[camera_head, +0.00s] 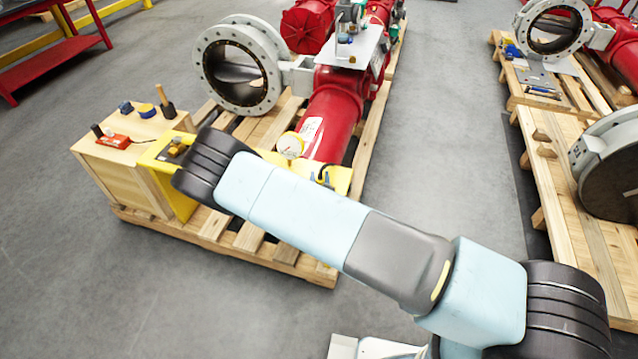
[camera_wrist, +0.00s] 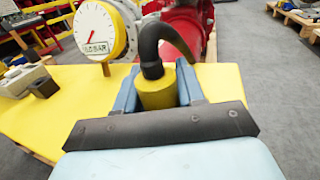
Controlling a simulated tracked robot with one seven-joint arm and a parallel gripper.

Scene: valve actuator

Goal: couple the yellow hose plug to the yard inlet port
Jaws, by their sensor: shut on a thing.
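In the wrist view, my gripper (camera_wrist: 158,82) has its two blue fingers on either side of the yellow hose plug (camera_wrist: 157,97). It is shut on the plug. A black hose (camera_wrist: 150,45) rises from the top of the plug and bends over away from me. The plug's lower end is hidden by the dark gripper bar, and a yellow plate (camera_wrist: 224,78) lies around and behind it. I cannot make out the yard inlet port, nor whether the plug touches it.
A pressure gauge (camera_wrist: 99,31) stands close to the left of the plug; it also shows in the head view (camera_head: 290,146). A grey fitting (camera_wrist: 22,78) sits farther left. The red actuator (camera_head: 338,102) lies behind on a pallet. A wooden box (camera_head: 125,165) stands left.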

